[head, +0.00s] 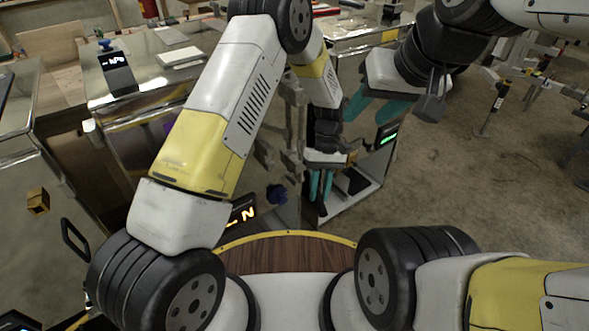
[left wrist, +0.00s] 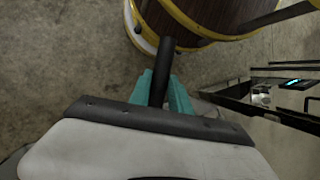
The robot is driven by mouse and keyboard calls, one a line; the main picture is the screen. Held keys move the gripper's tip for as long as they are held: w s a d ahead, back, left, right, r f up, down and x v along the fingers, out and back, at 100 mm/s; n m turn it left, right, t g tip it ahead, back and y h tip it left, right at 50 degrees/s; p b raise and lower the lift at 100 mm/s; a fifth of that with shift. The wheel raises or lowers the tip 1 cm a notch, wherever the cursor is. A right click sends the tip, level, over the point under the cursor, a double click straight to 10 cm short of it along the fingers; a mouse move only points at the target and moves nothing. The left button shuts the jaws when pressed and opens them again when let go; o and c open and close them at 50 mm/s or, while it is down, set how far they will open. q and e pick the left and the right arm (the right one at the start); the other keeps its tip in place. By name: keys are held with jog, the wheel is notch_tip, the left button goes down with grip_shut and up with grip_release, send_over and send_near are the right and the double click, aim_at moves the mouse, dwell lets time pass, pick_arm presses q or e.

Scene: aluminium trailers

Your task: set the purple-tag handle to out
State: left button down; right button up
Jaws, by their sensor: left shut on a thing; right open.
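My left gripper (head: 320,186) points down beside a grey metal frame in the head view, its teal fingers close together. In the left wrist view, the left gripper (left wrist: 166,92) is shut on a black bar-like handle (left wrist: 166,62). Whether this handle bears the purple tag cannot be told. A small purple patch (head: 168,127) shows beside my left arm, which partly hides it. My right gripper (head: 378,106) is open and empty, higher up and to the right of the left one.
A green-lit display (head: 388,136) stands to the right. Concrete floor (head: 450,190) is open at right.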

pick_arm(q)
jog(key=w+d+n+h, duration=0.1)
jog(key=w+d+n, duration=0.1)
jog(key=d, duration=0.4)
jog(key=w+d+n+h, duration=0.1)
jog(key=w+d+n, duration=0.2)
jog(key=d, duration=0.3)
jog(key=shift+w+n+h, duration=0.25)
jog(key=shift+n+h, duration=0.05)
jog(key=shift+n, duration=0.3)
jog(key=c, duration=1.2)
grip_release()
jog(key=v, duration=0.7)
jog(key=shift+w+r, duration=0.2)
jog(key=shift+r, duration=0.15)
